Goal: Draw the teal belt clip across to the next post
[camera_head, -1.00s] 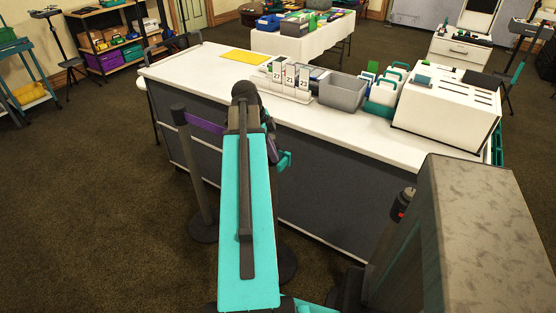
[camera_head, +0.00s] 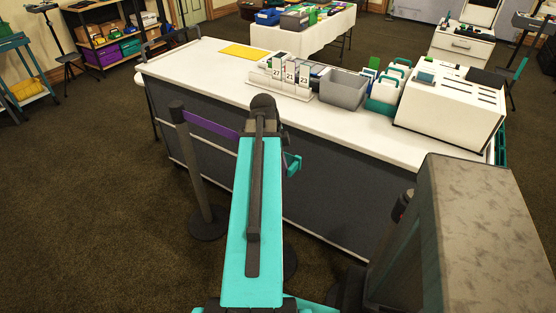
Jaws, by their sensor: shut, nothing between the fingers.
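A purple belt (camera_head: 212,124) runs from the top of a dark grey post (camera_head: 193,165) on the left toward the right and passes out of sight behind my arm. My gripper (camera_head: 292,163) shows only in part, as dark and teal pieces just right of the arm's far end, in front of the counter's side. It is shut with nothing held; its fingertips are not clear. I cannot make out the teal belt clip apart from these pieces. A second round base (camera_head: 290,263) shows partly beside my arm, and the post above it is hidden.
A long counter (camera_head: 210,78) with a white top and dark sides stands close ahead. It carries number cards (camera_head: 290,75), a grey bin (camera_head: 343,89) and a white slotted box (camera_head: 449,106). Open carpet lies to the left.

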